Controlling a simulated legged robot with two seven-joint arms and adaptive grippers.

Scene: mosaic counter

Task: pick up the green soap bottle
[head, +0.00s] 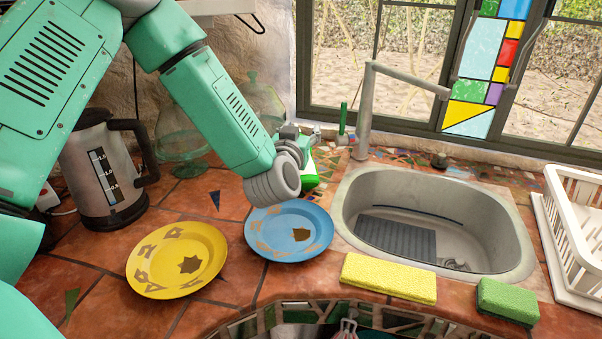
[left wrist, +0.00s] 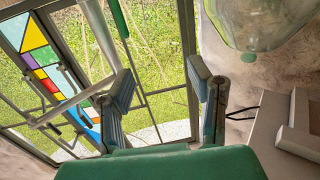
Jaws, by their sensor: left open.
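The green soap bottle (head: 310,172) stands on the tiled counter, left of the sink, in the head view. My left gripper and wrist hide part of it. My left gripper (head: 302,136) is open and empty, close beside the bottle's upper part in the picture; I cannot tell whether they touch. In the left wrist view the two fingers of this gripper (left wrist: 160,80) are spread, with the window behind them and no bottle visible between them. A small grey part at the bottom edge of the head view may be my right gripper; too little shows to tell its state.
A blue plate (head: 289,245) and a yellow plate (head: 165,272) lie in front. A kettle (head: 92,170) and glass jars (head: 180,135) stand left and behind. The sink (head: 352,235), tap (head: 366,110), sponges (head: 388,278) and white rack (head: 560,240) are right.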

